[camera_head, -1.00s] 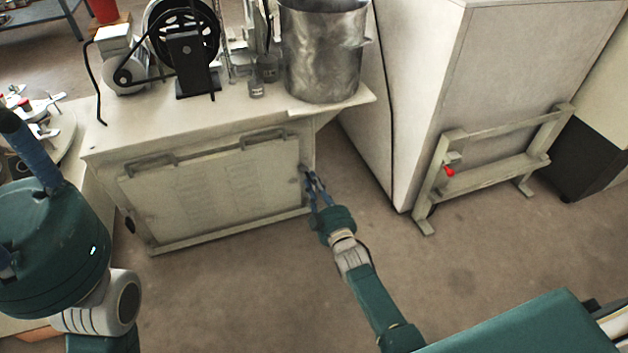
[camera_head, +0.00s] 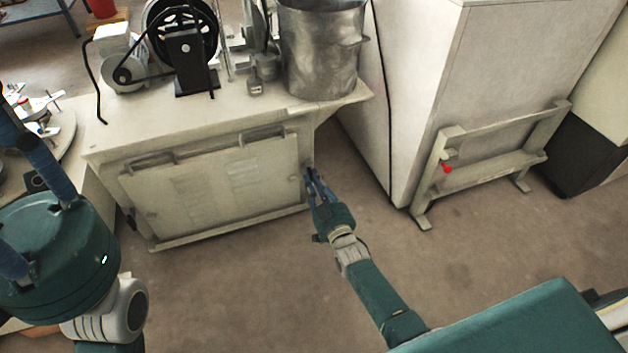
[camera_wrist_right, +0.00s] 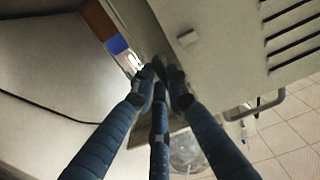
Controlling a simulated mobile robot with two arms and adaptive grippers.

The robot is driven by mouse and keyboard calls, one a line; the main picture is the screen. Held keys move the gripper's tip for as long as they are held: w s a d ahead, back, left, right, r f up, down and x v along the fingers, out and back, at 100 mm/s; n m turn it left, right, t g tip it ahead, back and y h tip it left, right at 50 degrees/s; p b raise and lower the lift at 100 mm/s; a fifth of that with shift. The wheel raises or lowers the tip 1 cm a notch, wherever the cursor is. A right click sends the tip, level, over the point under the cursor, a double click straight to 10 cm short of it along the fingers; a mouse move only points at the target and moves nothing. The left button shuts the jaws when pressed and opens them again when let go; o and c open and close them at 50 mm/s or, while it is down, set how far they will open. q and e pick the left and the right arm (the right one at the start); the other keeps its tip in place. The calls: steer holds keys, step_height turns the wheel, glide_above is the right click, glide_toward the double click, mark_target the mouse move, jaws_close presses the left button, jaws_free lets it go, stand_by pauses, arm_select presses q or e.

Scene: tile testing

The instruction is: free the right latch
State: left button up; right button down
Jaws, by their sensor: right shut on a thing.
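The pale vented panel (camera_head: 225,190) covers the front of the bench cabinet, with a handle at each upper end. It also shows in the right wrist view (camera_wrist_right: 225,45). My right gripper (camera_head: 309,172) is at the panel's right edge. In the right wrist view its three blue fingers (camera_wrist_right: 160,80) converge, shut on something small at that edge. I take this to be the right latch; the fingertips hide most of it. My left gripper (camera_head: 45,165) is at the far left, its fingers partly out of frame and nothing seen in them.
A metal pot (camera_head: 318,55) and a wheeled machine (camera_head: 185,50) stand on the bench top (camera_head: 115,130). A large pale cabinet (camera_head: 480,80) with a low frame (camera_head: 495,165) stands to the right. The floor (camera_head: 240,290) in front of the bench is clear.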

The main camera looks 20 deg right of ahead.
steer(key=shift+f, duration=0.1)
steer(key=c, duration=1.7)
jaws_free()
steer(key=s, duration=1.2)
steer(key=shift+d, duration=0.25)
